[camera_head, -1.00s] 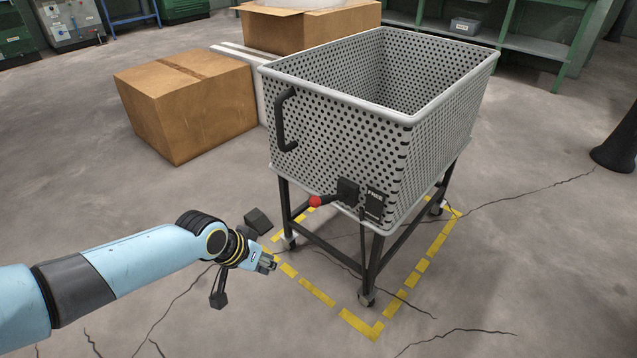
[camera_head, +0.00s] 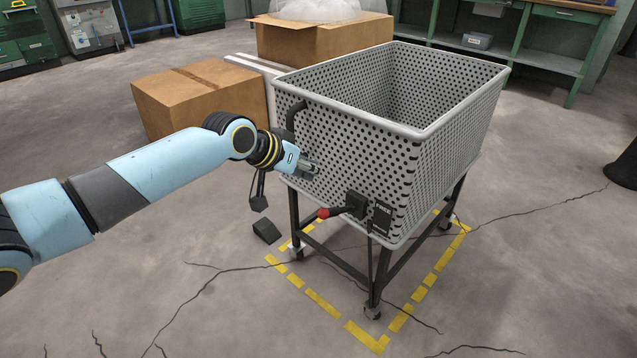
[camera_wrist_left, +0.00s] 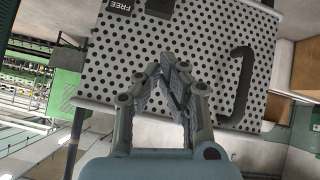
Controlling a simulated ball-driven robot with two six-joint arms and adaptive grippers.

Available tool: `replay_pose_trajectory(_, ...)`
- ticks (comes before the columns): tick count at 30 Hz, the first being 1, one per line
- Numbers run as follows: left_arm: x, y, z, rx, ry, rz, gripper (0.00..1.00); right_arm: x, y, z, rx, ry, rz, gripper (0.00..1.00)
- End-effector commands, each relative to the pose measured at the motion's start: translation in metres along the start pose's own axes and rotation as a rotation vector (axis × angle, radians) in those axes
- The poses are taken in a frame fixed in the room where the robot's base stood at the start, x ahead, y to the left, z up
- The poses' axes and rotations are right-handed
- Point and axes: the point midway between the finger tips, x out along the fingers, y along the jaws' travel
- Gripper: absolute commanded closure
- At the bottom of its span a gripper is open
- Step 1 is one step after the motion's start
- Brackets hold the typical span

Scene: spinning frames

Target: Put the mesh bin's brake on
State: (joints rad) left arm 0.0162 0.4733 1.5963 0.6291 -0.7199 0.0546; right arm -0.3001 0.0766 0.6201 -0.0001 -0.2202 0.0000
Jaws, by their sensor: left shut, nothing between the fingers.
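The grey mesh bin (camera_head: 345,150) stands on a dark wheeled frame (camera_head: 335,262). Its brake lever, with a red knob (camera_head: 324,213), points left from a black housing (camera_head: 356,204) low on the near face. A small dark label plate (camera_head: 381,217) is right of the housing. In the left wrist view a label (camera_wrist_left: 120,6) reads FREE, beside part of the housing (camera_wrist_left: 160,8); the red knob does not show there. My left gripper (camera_head: 310,168) is shut and empty in front of the perforated face (camera_wrist_left: 195,45), above the knob. My right gripper is out of view.
A black handle (camera_head: 291,118) juts from the bin's near face, close to my left gripper. Yellow dashed floor marking (camera_head: 322,303) surrounds the frame. A dark wedge (camera_head: 266,231) lies left of it. Cardboard boxes (camera_head: 200,98) stand behind left. Floor in front is clear.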

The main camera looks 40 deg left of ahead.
Motion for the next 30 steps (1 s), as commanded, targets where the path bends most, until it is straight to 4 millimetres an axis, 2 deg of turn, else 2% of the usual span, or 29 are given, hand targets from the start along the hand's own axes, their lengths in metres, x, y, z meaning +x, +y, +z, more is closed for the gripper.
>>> replay_pose_trajectory(13, 0.094, 0.000, 0.004, -0.004, -0.003, 0.002, 1.00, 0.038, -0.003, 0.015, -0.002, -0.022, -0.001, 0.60)
replay_pose_trajectory(15, 0.095, 0.000, 0.017, -0.002, -0.006, 0.001, 1.00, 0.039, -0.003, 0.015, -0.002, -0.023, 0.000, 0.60)
replay_pose_trajectory(21, 0.099, 0.001, 0.035, -0.001, -0.001, 0.001, 1.00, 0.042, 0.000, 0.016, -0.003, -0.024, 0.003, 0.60)
replay_pose_trajectory(30, 0.099, 0.001, 0.040, -0.001, -0.001, 0.001, 1.00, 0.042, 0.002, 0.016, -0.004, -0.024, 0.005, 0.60)
